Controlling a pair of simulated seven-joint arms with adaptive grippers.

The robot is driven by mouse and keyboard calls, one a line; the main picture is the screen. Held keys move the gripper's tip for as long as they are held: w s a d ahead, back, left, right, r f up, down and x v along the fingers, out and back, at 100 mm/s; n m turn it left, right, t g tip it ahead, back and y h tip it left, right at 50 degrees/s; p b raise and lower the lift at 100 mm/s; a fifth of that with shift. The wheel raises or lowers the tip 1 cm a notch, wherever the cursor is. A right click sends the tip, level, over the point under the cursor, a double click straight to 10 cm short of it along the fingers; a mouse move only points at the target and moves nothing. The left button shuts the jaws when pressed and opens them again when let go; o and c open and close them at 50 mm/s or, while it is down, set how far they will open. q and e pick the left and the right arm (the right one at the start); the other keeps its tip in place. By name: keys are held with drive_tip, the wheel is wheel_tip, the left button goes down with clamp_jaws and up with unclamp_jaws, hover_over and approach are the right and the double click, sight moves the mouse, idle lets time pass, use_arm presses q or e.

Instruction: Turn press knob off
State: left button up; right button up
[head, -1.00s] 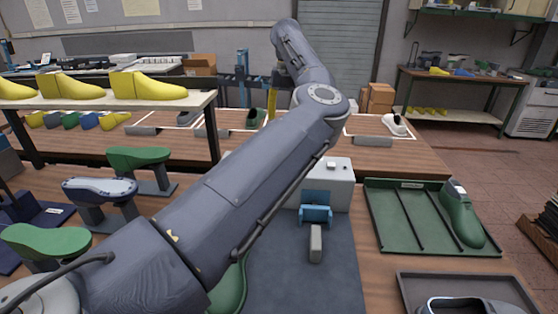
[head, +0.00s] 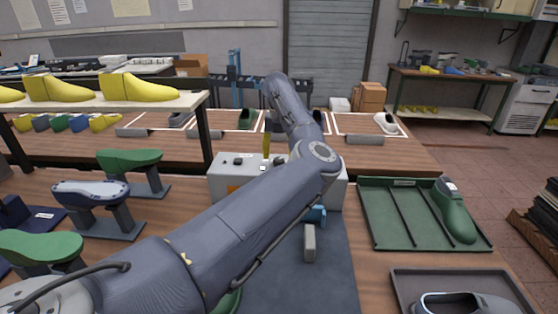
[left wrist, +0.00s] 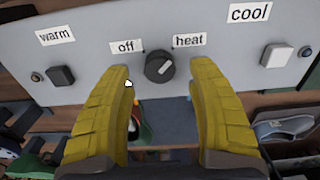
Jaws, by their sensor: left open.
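The press knob (left wrist: 159,67) is a round dark dial on the grey panel (left wrist: 85,60) in the left wrist view, between the labels "off" (left wrist: 126,47) and "heat" (left wrist: 188,40). Its white mark slants up and right, toward "heat". My left gripper (left wrist: 162,80) is open, its two yellow fingers on either side of the knob, with gaps between. Contact cannot be seen. In the head view, a yellow finger (head: 266,145) shows above the grey press box (head: 222,190), and my left arm hides much of the box. My right gripper is not in view.
A green tray (head: 375,220) with a green shoe last (head: 455,215) stands right of the press. Green-topped stands (head: 130,160) are at left.

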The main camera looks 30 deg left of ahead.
use_arm(q)
drive_tip(key=shift+f, duration=1.3)
clamp_jaws()
